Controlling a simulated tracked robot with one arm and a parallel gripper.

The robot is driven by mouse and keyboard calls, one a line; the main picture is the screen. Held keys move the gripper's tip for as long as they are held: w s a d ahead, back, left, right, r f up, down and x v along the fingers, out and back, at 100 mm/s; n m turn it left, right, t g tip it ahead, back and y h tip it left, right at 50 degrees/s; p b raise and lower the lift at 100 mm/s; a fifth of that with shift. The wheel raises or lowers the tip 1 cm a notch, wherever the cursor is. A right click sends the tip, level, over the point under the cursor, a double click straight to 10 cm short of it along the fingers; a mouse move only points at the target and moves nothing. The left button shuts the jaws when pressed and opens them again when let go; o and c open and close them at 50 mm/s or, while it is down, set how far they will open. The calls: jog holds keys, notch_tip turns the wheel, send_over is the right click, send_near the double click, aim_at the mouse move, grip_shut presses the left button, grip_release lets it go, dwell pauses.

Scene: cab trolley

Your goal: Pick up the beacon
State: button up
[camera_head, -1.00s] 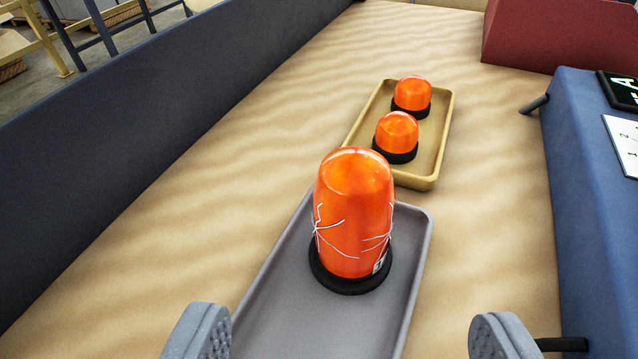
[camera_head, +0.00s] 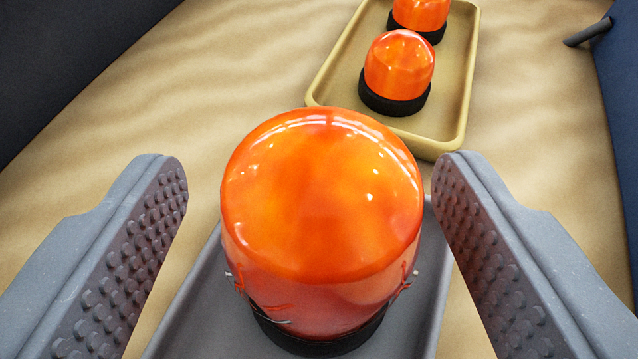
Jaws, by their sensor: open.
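A large orange beacon (camera_head: 322,205) with a black base stands upright on a grey tray (camera_head: 425,290) at the lower middle of the view. White crack-like lines show low on its dome. My gripper (camera_head: 312,175) is open, with one studded finger on each side of the beacon. A gap shows between each finger and the dome, so I see no contact. Two smaller orange beacons with black bases, a nearer one (camera_head: 399,68) and a farther one (camera_head: 420,12), stand in a tan tray (camera_head: 462,75) behind. The farther one is cut off by the top edge.
The trays lie on a tan, wavy-patterned surface (camera_head: 215,75). A dark wall (camera_head: 70,60) bounds it on the left. A dark blue body (camera_head: 618,110) with a short dark peg (camera_head: 588,32) stands at the right. The surface left of the tan tray is clear.

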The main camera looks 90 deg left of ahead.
jog(key=shift+x, duration=1.4)
jog(key=shift+w, duration=0.1)
jog(key=shift+c, duration=0.4)
jog(key=c, duration=1.1)
